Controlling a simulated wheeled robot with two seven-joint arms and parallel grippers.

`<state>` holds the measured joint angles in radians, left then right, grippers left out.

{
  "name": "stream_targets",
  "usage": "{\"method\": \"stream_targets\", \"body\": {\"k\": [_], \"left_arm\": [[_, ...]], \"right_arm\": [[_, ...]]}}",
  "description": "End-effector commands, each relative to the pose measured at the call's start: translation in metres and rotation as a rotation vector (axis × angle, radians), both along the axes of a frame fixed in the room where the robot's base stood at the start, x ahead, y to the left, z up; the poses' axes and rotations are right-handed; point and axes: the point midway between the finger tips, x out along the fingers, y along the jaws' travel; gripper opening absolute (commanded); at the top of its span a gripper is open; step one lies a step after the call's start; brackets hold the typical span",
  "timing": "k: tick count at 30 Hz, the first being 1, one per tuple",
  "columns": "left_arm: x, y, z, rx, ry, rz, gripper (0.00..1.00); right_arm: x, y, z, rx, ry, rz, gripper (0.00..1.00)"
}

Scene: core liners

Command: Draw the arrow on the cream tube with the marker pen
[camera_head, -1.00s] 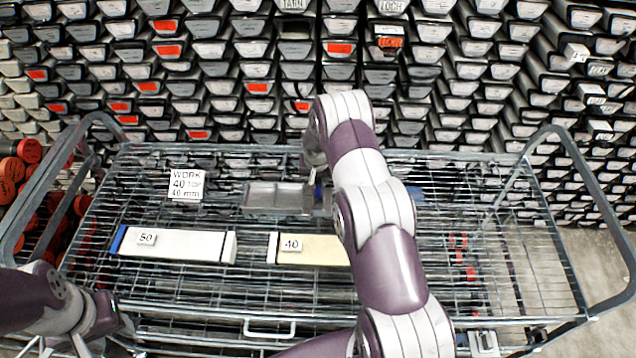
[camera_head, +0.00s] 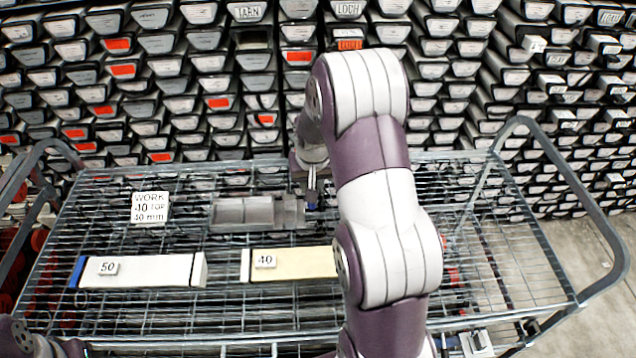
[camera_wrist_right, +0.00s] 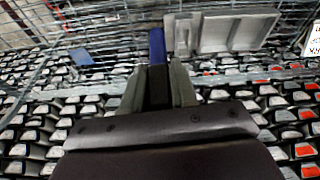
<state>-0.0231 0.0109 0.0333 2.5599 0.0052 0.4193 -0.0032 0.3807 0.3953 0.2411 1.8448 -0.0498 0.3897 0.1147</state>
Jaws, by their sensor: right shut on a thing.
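The cream tube (camera_head: 308,263) lies on the wire cart with a "40" tag near its left end. My right arm hides its right end in the head view. My right gripper (camera_wrist_right: 158,88) is shut on the blue marker pen (camera_wrist_right: 157,45), which stands between its fingers. In the head view my right gripper (camera_head: 311,190) is beyond the tube, beside the right end of the grey tray (camera_head: 240,228). The pen's tip is not clear. Only a bit of my left arm shows at the lower left corner; its gripper is not in view.
A white tube (camera_head: 150,272) with a blue left end and a "50" tag lies left of the cream tube. A sign (camera_head: 150,207) reading "WORK 40 TOP 40 mm" stands behind it. Racks of core boxes fill the back. The cart has raised side handles (camera_head: 570,190).

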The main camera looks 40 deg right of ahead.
Motion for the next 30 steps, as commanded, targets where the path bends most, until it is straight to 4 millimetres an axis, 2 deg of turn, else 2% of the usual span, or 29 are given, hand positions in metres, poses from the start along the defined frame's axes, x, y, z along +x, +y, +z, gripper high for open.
{"method": "stream_targets", "body": {"k": [1,4,6,9,19,30], "left_arm": [[0.000,0.000,-0.007,0.000,0.000,0.000,0.43],[0.000,0.000,-0.013,0.000,0.000,0.000,0.43],[0.000,0.000,-0.015,0.000,0.000,0.000,0.43],[0.000,0.000,-0.014,0.000,0.000,0.000,0.43],[0.000,0.000,-0.020,0.000,0.000,0.000,0.43],[0.000,0.000,-0.058,0.000,0.000,0.000,0.43]], "right_arm": [[-0.009,0.013,-0.002,-0.001,-0.001,0.016,0.00],[-0.035,0.037,-0.004,0.000,0.002,0.025,0.00],[-0.054,0.049,-0.009,0.000,0.002,0.012,0.00],[-0.075,0.056,-0.017,0.000,0.004,-0.031,0.00],[-0.077,0.055,-0.028,-0.001,0.001,-0.099,0.00],[-0.076,0.055,-0.070,-0.001,0.000,-0.098,0.00]]}}
